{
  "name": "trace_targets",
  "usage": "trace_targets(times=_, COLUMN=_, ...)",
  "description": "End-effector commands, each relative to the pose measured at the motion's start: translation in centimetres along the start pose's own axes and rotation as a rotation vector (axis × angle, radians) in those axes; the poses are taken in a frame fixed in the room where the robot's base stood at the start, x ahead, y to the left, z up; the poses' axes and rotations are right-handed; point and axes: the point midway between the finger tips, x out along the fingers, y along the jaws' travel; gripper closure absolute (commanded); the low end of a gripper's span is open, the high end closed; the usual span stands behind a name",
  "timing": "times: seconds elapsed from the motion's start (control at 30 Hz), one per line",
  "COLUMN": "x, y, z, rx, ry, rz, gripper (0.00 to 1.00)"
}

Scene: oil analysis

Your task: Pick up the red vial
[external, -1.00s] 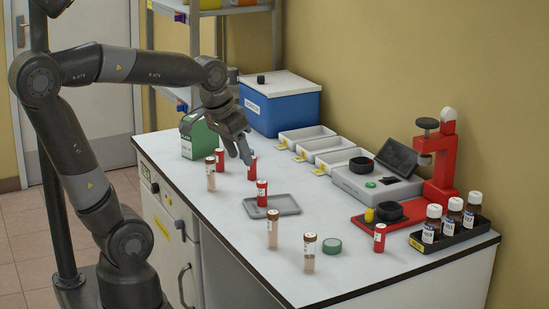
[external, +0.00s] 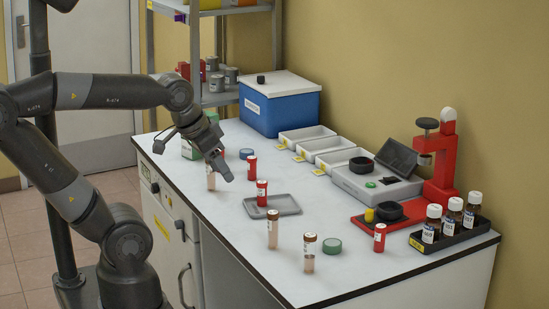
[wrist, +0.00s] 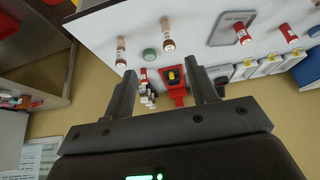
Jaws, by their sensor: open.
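Several red vials with white labels stand on the white bench. One red vial (external: 262,193) stands at the grey tray (external: 285,208); it also shows in the wrist view (wrist: 242,35). Another red vial (external: 252,168) stands farther back, beside a blue round lid. A third red vial (external: 380,238) stands by the red device at the right. My gripper (external: 222,170) is open and empty, left of the first two vials and pointing down to the right. In the wrist view its two fingers (wrist: 164,80) have no vial held between them. The red vial at the back left is hidden behind my gripper.
Clear brown-capped vials (external: 272,230) and a green round lid (external: 332,246) stand near the front edge. A clear vial (external: 210,180) is close beside my gripper. White trays (external: 320,147), a blue box (external: 280,108) and dark bottles (external: 452,217) line the back and right.

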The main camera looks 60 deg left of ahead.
Motion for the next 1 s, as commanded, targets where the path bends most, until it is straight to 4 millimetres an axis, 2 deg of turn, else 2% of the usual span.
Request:
trace_targets(times=0.13, x=-0.1, y=-0.2, z=-0.4, rx=-0.004, ry=-0.004, rz=-0.003, gripper=0.47)
trace_targets(times=0.23, x=-0.1, y=-0.7, z=-1.8, rx=-0.014, ry=-0.020, rz=-0.013, gripper=0.47)
trace_targets(times=0.47, x=0.4, y=-3.9, z=-8.0, rx=-0.061, ry=-0.094, rz=-0.051, gripper=0.47)
trace_targets(times=0.77, x=3.2, y=-10.4, z=-15.6, rx=-0.128, ry=-0.195, rz=-0.088, gripper=0.47)
trace_targets(times=1.0, x=6.9, y=-17.3, z=-20.1, rx=-0.186, ry=-0.276, rz=-0.105, gripper=0.47)
